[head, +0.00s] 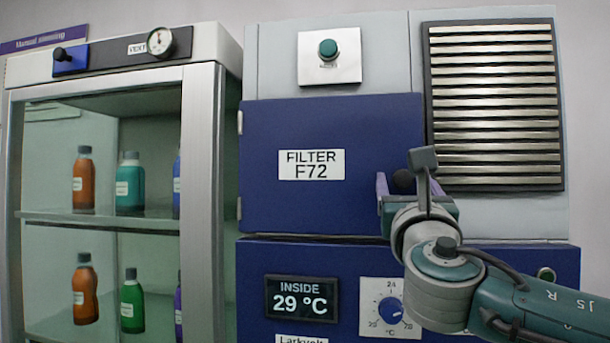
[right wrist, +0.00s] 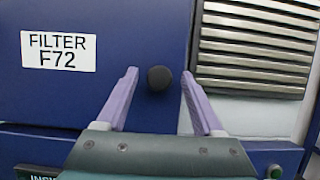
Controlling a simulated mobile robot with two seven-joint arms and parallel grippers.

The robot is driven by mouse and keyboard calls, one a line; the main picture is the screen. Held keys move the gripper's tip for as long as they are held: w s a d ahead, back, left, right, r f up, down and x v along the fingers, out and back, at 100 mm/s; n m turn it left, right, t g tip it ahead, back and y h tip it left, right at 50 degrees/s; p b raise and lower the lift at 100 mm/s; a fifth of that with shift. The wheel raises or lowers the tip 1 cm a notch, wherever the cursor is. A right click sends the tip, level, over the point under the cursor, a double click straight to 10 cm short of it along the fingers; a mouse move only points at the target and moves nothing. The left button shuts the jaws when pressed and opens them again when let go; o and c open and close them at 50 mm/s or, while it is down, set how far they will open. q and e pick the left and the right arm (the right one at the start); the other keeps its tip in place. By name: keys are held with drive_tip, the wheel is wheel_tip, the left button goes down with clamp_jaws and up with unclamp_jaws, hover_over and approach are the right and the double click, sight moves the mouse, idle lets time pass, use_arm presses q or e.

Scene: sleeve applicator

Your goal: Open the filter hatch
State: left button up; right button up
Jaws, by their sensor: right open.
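The filter hatch (head: 275,205) is a dark blue panel labelled FILTER F72, closed flush in the machine front, with hinges on its left edge. Its round black knob (right wrist: 159,78) is near the right edge; in the head view the knob (head: 403,181) is partly covered by my right gripper (head: 392,184). In the right wrist view my right gripper (right wrist: 158,85) is open, with its two purple fingers on either side of the knob, apart from it. The hatch also shows in the right wrist view (right wrist: 130,30). My left gripper is not in view.
A slatted vent (head: 495,105) is right of the hatch, and a green button (head: 328,48) is above it. Below are a temperature display (head: 301,299) and a dial (head: 390,311). A glass-front cabinet (head: 205,200) with bottles stands close on the left.

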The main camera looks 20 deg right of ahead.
drive_tip(key=shift+c, duration=0.3)
clamp_jaws()
idle(0.3)
idle(0.8)
